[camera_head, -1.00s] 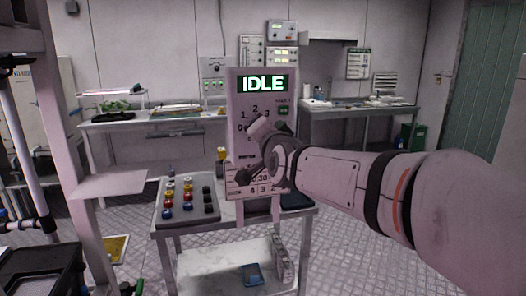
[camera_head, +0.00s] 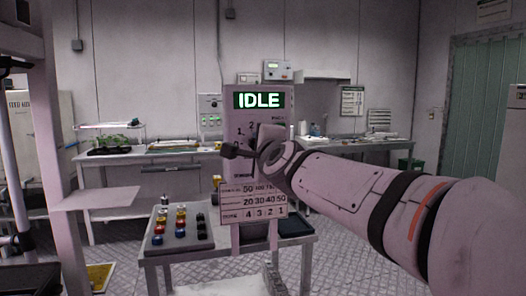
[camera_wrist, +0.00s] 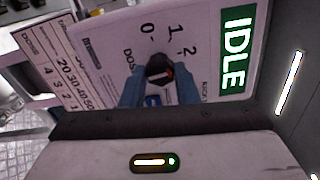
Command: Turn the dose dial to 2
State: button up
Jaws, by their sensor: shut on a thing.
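The dose dial (camera_wrist: 160,70) is a small dark round knob with a pale and reddish mark, on a white upright panel (camera_head: 236,172). Digits 0, 1 and 2 show around it in the wrist view; which digit the mark points at I cannot tell. My gripper (camera_wrist: 160,78) is shut on the dial, one bluish finger on each side. In the head view my gripper (camera_head: 262,150) covers the dial and part of the scale. A green display (camera_head: 258,100) at the panel's top reads IDLE.
A printed card (camera_head: 253,201) with a DOSE row is on the panel's lower part. A rack of colored-capped vials (camera_head: 158,240) stands on the table left of the panel. Benches (camera_head: 110,157) line the back wall.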

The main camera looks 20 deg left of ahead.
jog(key=shift+m, duration=0.6)
jog(key=o, duration=1)
jog(key=shift+c, duration=0.2)
jog(key=v, duration=0.7)
jog(key=shift+s+d, duration=0.25)
jog(key=shift+s, duration=0.1)
